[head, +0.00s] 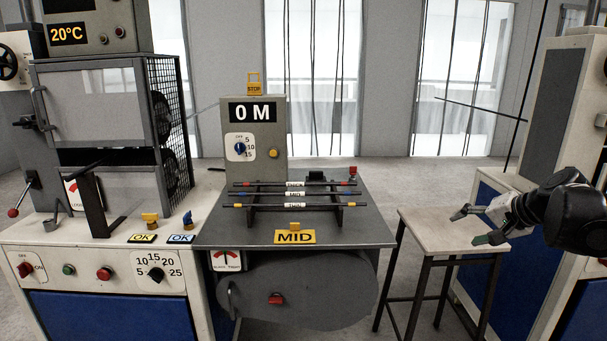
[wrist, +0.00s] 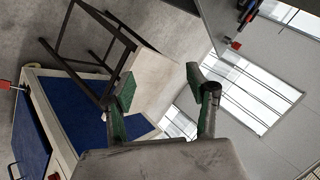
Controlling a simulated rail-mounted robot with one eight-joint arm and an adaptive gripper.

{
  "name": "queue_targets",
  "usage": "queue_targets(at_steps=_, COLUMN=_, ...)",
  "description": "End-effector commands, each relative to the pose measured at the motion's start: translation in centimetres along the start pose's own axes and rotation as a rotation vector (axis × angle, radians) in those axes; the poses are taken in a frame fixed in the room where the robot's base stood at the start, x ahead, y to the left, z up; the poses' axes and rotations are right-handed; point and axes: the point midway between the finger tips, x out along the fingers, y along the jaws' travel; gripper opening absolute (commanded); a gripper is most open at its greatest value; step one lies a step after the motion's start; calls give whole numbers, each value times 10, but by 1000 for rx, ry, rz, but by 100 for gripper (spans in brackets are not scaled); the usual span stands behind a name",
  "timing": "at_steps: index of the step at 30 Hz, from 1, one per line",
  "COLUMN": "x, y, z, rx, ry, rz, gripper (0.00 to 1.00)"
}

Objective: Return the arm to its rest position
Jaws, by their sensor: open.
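My gripper (head: 468,226) is at the right of the head view, over the pale top of a small stool-like table (head: 425,226). Its two fingers are spread apart with nothing between them. In the wrist view my gripper (wrist: 162,92) also shows open and empty, with green pads on the fingers. The table (wrist: 160,75) appears tilted behind the fingers there. I cannot tell how far the fingers are above the table top.
A grey bench (head: 350,232) at the centre carries a rack with several rods (head: 293,194) and a control box (head: 254,140) reading "0 M". A caged machine (head: 110,125) stands left. A white and blue machine (head: 478,190) stands right. Floor shows between bench and table.

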Motion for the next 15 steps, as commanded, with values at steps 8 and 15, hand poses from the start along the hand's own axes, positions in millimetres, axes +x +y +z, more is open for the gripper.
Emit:
queue_targets(at_steps=8, x=-23, y=-37, z=102, rx=-190, ry=-55, rz=97, gripper=52)
queue_targets(at_steps=15, x=-47, y=-43, z=182, rx=-363, ry=-83, rz=171, gripper=52)
